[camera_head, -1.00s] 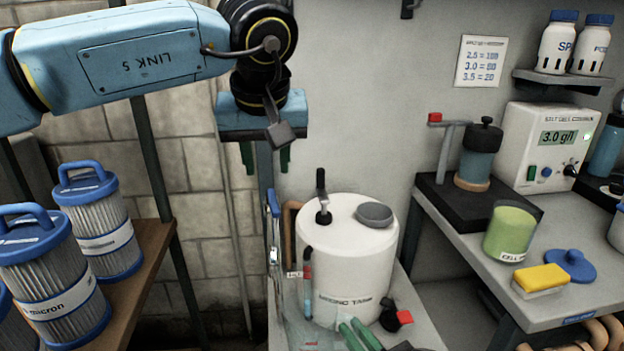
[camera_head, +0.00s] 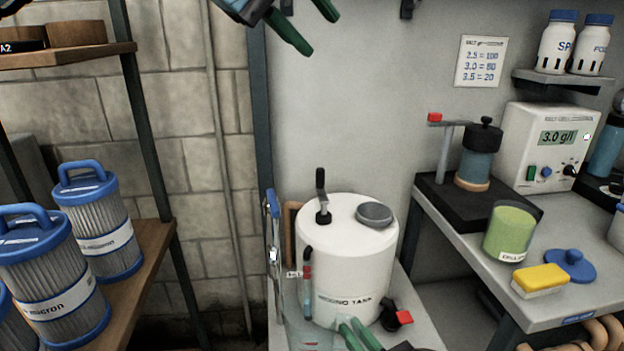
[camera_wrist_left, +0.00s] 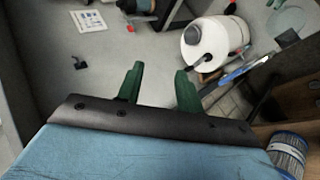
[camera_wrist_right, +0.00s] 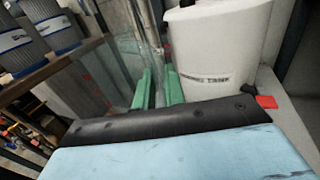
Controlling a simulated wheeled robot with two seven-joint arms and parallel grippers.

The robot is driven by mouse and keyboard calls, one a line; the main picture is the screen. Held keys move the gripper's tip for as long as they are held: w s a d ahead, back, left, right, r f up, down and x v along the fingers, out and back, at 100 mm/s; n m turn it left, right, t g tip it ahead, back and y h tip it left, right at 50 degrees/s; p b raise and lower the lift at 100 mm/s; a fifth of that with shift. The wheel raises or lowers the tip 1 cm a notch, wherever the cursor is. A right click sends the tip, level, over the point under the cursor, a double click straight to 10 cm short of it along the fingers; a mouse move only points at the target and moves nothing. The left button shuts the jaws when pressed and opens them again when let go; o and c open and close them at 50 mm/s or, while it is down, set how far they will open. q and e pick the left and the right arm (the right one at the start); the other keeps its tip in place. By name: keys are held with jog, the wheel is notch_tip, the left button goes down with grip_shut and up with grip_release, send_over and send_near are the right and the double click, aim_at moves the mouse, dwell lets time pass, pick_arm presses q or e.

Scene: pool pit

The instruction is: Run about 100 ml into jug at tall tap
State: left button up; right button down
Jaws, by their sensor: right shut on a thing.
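The clear jug (camera_head: 305,333) is at the bottom of the head view, in front of the white tank, partly cut off. It shows large in the right wrist view (camera_wrist_right: 105,85); I cannot make out any water in it. My right gripper (camera_head: 352,333) is shut on the jug's right side; the exact grip is hard to see. The tall tap, a chrome pipe with a blue lever (camera_head: 273,204), stands left of the tank, above and behind the jug. Its lever also shows in the left wrist view (camera_wrist_left: 240,70). My left gripper (camera_head: 312,28) is open and empty, high above the tap.
The white tank (camera_head: 345,245) has a dark-handled fitting on top, a grey cap and a red-knobbed valve (camera_head: 403,317). Filter cartridges (camera_head: 95,225) stand on the left shelf. The right bench holds a green beaker (camera_head: 510,232), a sponge and a meter (camera_head: 548,150). Open air separates my left gripper from the tap.

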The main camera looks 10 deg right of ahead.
pick_arm(q)
notch_tip(320, 180, up, 8)
jog(key=s+n+h, duration=0.1)
jog(key=s+h, duration=0.1)
jog(key=h, duration=0.1)
jog(key=shift+s+f+n, duration=0.2)
jog(key=shift+f+n, duration=0.05)
jog(key=shift+n, duration=0.05)
jog(key=m+t+y, duration=0.5)
jog(key=t+y, duration=0.7)
jog(key=y, duration=0.1)
send_near(276, 215)
jog(key=w, duration=0.7)
jog(key=w+a, duration=0.1)
jog(key=w, duration=0.2)
jog(key=shift+w, duration=0.4)
jog(key=shift+c, duration=0.5)
